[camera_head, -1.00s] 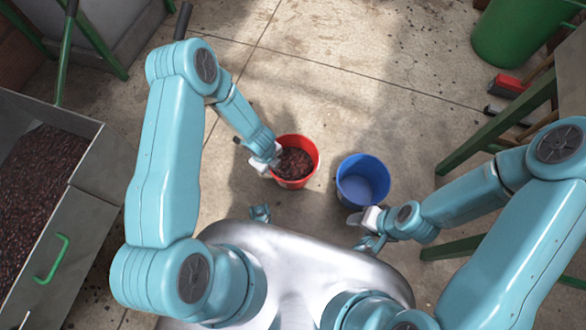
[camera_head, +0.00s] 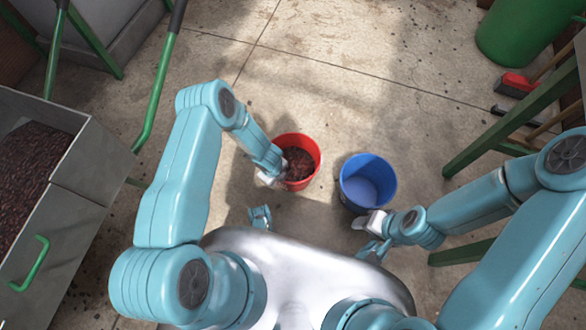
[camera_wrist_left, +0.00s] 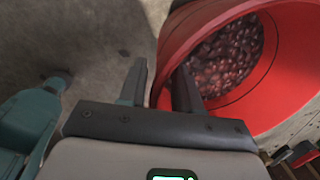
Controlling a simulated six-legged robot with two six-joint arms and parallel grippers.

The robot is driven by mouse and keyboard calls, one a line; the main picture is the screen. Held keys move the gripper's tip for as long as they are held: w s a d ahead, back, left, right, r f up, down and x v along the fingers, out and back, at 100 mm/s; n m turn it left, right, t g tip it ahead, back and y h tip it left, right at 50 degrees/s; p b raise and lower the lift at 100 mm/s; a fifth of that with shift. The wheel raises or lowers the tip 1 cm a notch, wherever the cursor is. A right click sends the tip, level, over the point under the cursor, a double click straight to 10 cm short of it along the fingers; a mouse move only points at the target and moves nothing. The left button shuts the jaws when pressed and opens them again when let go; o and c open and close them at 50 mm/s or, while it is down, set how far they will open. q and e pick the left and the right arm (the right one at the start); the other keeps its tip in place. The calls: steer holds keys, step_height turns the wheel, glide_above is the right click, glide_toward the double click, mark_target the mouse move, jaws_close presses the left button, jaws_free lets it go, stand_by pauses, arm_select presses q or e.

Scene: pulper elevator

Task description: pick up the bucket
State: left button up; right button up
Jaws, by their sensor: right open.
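A red bucket (camera_head: 318,158) stands upright on the floor ahead of my body, with dark red coffee cherries inside. My left gripper (camera_head: 272,172) is at its left rim. In the left wrist view the red bucket (camera_wrist_left: 292,62) fills the upper right. There my left gripper (camera_wrist_left: 161,70) has its fingers apart, with the bucket's near wall between them; the right finger overlaps the bucket's inside. Contact cannot be told. A blue bucket (camera_head: 382,193) stands to the right and looks empty. My right gripper (camera_head: 366,226) is open and empty just below it.
A metal trough (camera_head: 72,180) of cherries with a green handle (camera_head: 30,262) stands at the left. A green-legged table (camera_head: 500,135) is at the right. A green bin (camera_head: 515,30) and a red brush (camera_head: 513,84) lie beyond. The floor (camera_head: 330,70) behind the buckets is clear.

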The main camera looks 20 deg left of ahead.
arm_select(q)
jaws_close()
steer(key=shift+w+r, duration=0.1)
stand_by(1.3)
